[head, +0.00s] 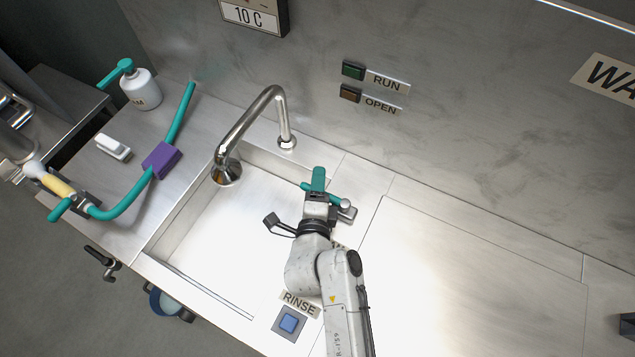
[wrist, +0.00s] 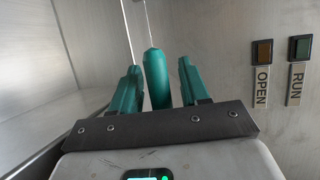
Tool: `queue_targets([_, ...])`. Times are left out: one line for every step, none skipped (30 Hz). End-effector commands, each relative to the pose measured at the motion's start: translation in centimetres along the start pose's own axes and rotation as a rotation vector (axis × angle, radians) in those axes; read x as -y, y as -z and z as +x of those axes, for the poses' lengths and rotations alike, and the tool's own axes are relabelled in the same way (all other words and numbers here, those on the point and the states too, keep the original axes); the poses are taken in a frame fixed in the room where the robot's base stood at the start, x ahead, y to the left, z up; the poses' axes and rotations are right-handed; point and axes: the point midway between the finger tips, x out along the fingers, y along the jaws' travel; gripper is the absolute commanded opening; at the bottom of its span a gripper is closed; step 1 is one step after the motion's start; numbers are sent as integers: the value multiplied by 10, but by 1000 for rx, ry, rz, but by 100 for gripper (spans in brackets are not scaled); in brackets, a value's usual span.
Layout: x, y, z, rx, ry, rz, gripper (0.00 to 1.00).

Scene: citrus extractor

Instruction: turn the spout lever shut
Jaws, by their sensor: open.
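My gripper (head: 316,184) is over the right part of the sink's far edge in the head view. In the wrist view its two green fingers (wrist: 160,72) stand apart. A rounded green handle (wrist: 154,82) shows between them, with a thin pale line running up from its end. I cannot tell if the fingers touch it, or if it is the spout lever. A dark lever-like fitting (head: 104,258) sits on the counter's front left edge, well away from my gripper. A metal knob (head: 347,208) shows just right of my gripper.
The curved faucet (head: 252,122) rises left of my gripper. The sink (head: 215,250) is below it. A purple block (head: 161,160) sits on a green hose at the left. The RUN button (head: 353,69) and OPEN button (head: 350,93) are on the wall. The right counter (head: 450,280) is clear.

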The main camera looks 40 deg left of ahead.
Motion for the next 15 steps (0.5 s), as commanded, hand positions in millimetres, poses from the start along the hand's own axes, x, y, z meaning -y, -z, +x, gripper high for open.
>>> queue_targets([0,0,0,0,0,0,44])
queue_targets([0,0,0,0,0,0,41])
queue_targets([0,0,0,0,0,0,38])
queue_targets([0,0,0,0,0,0,35])
queue_targets([0,0,0,0,0,0,32])
queue_targets([0,0,0,0,0,0,28])
queue_targets([0,0,0,0,0,0,25])
queue_targets([0,0,0,0,0,0,22])
queue_targets([0,0,0,0,0,0,18])
queue_targets([0,0,0,0,0,0,16])
queue_targets([0,0,0,0,0,0,13])
queue_targets([0,0,0,0,0,0,9])
queue_targets([0,0,0,0,0,0,6])
queue_targets([0,0,0,0,0,0,3])
queue_targets([0,0,0,0,0,0,0])
